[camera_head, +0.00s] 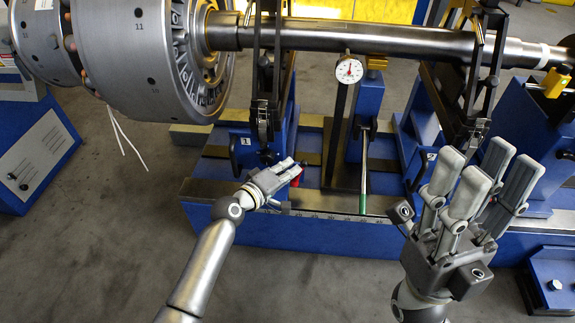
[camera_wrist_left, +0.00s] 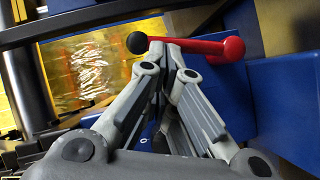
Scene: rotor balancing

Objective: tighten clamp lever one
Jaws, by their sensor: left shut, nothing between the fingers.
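The red clamp lever (camera_wrist_left: 205,46) shows in the left wrist view, with a black ball knob (camera_wrist_left: 137,43) at one end and a rounded red hub at the other. In the head view only a bit of red lever (camera_head: 297,180) shows beside my left gripper (camera_head: 290,165), near the blue pedestal marked 1 (camera_head: 245,142). My left gripper, also in the left wrist view (camera_wrist_left: 168,50), is shut and empty, its fingertips at the lever bar close to the knob. I cannot tell whether they touch. My right gripper (camera_head: 483,170) is open and empty, fingers pointing up.
The steel shaft (camera_head: 350,38) and large rotor (camera_head: 130,50) lie across the supports above. A dial gauge (camera_head: 347,69) on a stand and a green-tipped rod (camera_head: 363,170) stand between the pedestals. A second pedestal is marked 2. The floor in front is clear.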

